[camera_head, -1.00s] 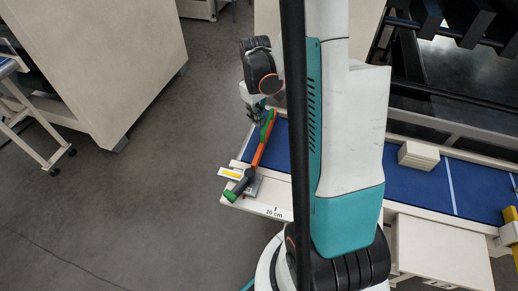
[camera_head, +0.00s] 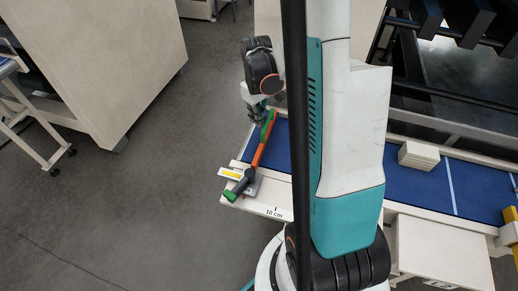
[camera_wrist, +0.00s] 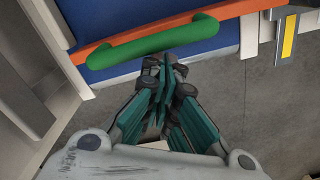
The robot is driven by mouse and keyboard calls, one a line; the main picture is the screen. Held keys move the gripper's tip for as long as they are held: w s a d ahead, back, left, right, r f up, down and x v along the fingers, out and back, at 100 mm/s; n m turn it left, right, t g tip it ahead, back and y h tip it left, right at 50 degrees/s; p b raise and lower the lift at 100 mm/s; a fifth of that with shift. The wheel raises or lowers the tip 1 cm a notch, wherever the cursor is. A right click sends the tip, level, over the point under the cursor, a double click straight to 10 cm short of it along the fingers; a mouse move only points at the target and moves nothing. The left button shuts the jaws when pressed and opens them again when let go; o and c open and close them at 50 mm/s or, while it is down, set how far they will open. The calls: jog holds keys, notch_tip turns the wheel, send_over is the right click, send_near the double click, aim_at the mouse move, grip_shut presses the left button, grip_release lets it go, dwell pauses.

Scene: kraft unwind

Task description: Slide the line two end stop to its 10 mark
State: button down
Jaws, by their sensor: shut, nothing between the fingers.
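The end stop is an orange bar (camera_head: 259,154) lying across the blue belt. It has a green handle (camera_wrist: 155,42) at its far end and a dark clamp with a green tip (camera_head: 231,195) at the front rail. The "10 cm" mark (camera_head: 274,212) is on the front rail, to the right of the clamp. My gripper (camera_wrist: 165,80) is shut and empty, with its fingertips close to the green handle's outer side in the wrist view. I cannot tell whether they touch it. In the head view my gripper (camera_head: 257,117) is at the bar's far end.
A yellow-and-white label plate (camera_head: 231,174) is beside the clamp. My arm hides the middle of the belt. Open grey floor lies to the left.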

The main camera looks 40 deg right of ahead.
jog(key=shift+s+d+b, duration=0.2)
jog(key=shift+s+d, duration=0.65)
jog(key=shift+s, duration=0.6)
jog(key=shift+s+d+b, duration=0.25)
jog(key=shift+s+d, duration=0.6)
jog(key=shift+s, duration=0.55)
jog(key=shift+s+d+b, duration=0.2)
jog(key=shift+s+d, duration=0.65)
jog(key=shift+s, duration=0.6)
dwell(1.3)
jog(key=shift+w+a, duration=0.15)
jog(key=shift+w+a, duration=0.4)
jog(key=shift+w, duration=0.3)
notch_tip(320, 180, up, 9)
jog(key=p, duration=0.5)
dwell(0.5)
